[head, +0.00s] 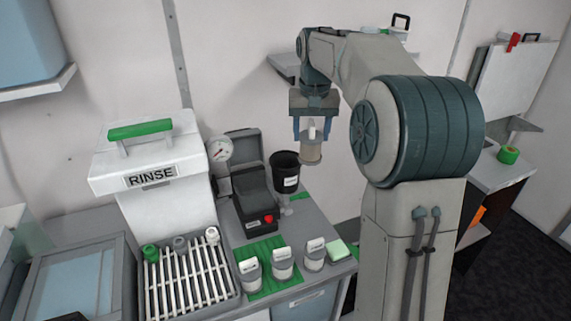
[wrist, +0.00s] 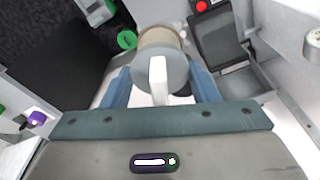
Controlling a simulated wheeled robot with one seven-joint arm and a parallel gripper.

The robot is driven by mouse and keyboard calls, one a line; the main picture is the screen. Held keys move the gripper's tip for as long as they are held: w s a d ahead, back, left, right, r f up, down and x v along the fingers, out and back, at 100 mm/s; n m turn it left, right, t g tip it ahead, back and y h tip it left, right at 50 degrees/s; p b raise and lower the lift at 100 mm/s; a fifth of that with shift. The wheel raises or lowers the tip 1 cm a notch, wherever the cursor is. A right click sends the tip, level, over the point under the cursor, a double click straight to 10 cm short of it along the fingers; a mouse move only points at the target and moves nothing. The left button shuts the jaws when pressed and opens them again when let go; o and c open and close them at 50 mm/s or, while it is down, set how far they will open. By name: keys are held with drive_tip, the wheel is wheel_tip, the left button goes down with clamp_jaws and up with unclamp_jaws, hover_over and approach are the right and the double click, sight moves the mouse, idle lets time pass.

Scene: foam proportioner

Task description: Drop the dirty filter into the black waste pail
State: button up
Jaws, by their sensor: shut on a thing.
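My gripper (head: 312,126) is shut on the white handle of a filter (head: 311,151), a short cylinder with a grey cap and a brownish-beige body. In the wrist view my gripper (wrist: 159,82) has its blue fingers either side of the handle, with the filter (wrist: 162,50) beyond. The filter hangs roughly upright in the air. A black open-topped container (head: 285,172) with a small white label, which looks like the waste pail, stands at the back of the bench, left of and lower than the filter in the head view. I cannot make it out in the wrist view.
Left of the black container is a dark device (head: 255,203) with a red button, below a pressure gauge (head: 219,149). A white RINSE box (head: 150,160) and a slatted rack (head: 187,277) stand further left. Several labelled cups (head: 282,264) line the front.

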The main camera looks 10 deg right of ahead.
sight(310, 155)
wheel_tip(310, 155, down, 7)
drive_tip(key=b, duration=0.6)
drive_tip(key=shift+b, duration=0.3)
drive_tip(key=w+a+p, duration=0.2)
drive_tip(key=w+p, duration=0.4)
drive_tip(key=w, duration=0.4)
drive_tip(key=w+a+p, duration=0.2)
drive_tip(key=w+p, duration=0.3)
drive_tip(key=w, duration=0.4)
wheel_tip(310, 155, down, 7)
drive_tip(key=shift+w, duration=0.25)
drive_tip(key=shift+f, duration=0.15)
drive_tip(key=shift+f, duration=0.4)
drive_tip(key=shift+f, duration=0.1)
